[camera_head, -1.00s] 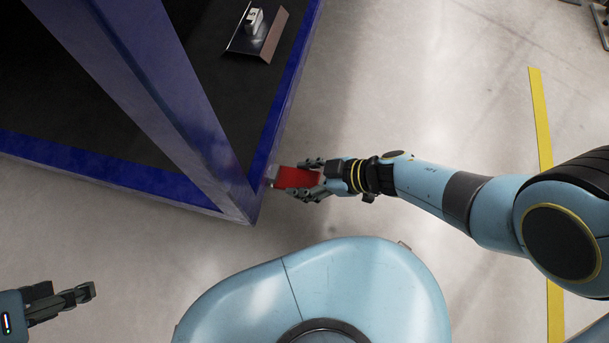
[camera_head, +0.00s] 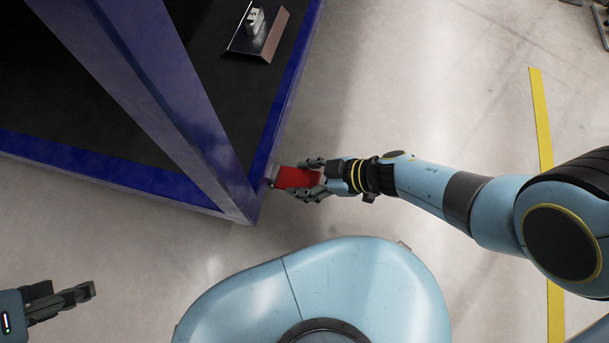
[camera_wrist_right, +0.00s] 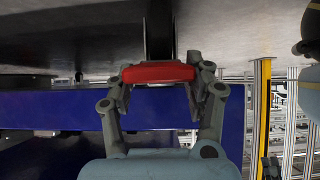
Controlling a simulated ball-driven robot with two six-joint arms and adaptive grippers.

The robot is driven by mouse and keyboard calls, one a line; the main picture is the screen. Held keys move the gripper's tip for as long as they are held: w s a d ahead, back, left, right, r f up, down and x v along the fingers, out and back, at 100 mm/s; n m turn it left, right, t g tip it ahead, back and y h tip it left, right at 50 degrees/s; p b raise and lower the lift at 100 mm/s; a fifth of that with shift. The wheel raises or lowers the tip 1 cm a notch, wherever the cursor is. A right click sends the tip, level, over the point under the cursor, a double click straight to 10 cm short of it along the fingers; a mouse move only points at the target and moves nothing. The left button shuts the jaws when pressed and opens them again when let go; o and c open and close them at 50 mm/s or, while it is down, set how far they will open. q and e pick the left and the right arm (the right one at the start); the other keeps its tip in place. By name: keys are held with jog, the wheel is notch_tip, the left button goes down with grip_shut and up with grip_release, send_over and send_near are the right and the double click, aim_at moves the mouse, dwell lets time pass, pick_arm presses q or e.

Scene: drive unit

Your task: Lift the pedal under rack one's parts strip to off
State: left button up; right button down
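The red pedal (camera_head: 294,178) sticks out from the blue rack's lower corner in the head view. In the right wrist view the red pedal (camera_wrist_right: 158,73) shows as a flat red bar in front of a dark stem. My right gripper (camera_head: 312,179) has one finger on each side of the pedal, and both seem to touch its edges. Its fingers also show in the right wrist view (camera_wrist_right: 160,88). My left gripper (camera_head: 85,293) is at the lower left, away from the rack. Its finger gap is not clear.
The rack's blue frame (camera_head: 110,172) and upright post (camera_head: 165,100) stand just left of the pedal. A small metal block (camera_head: 254,20) sits on a tilted plate (camera_head: 266,45) on the dark deck. Clear floor lies to the right, with a yellow line (camera_head: 541,120).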

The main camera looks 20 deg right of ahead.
jog(key=c, duration=0.8)
grip_release()
jog(key=shift+w+a+r, duration=0.35)
jog(key=shift+w+a, duration=0.1)
jog(key=o, duration=0.3)
jog(key=shift+s+d+f, duration=0.1)
jog(key=shift+f, duration=0.05)
jog(key=shift+s+d, duration=0.1)
jog(key=shift+f, duration=0.1)
jog(key=shift+s+d, duration=0.15)
jog(key=shift+s+d, duration=0.1)
jog(key=shift+d, duration=0.1)
jog(key=shift+v, duration=5.7)
jog(key=shift+a, duration=0.1)
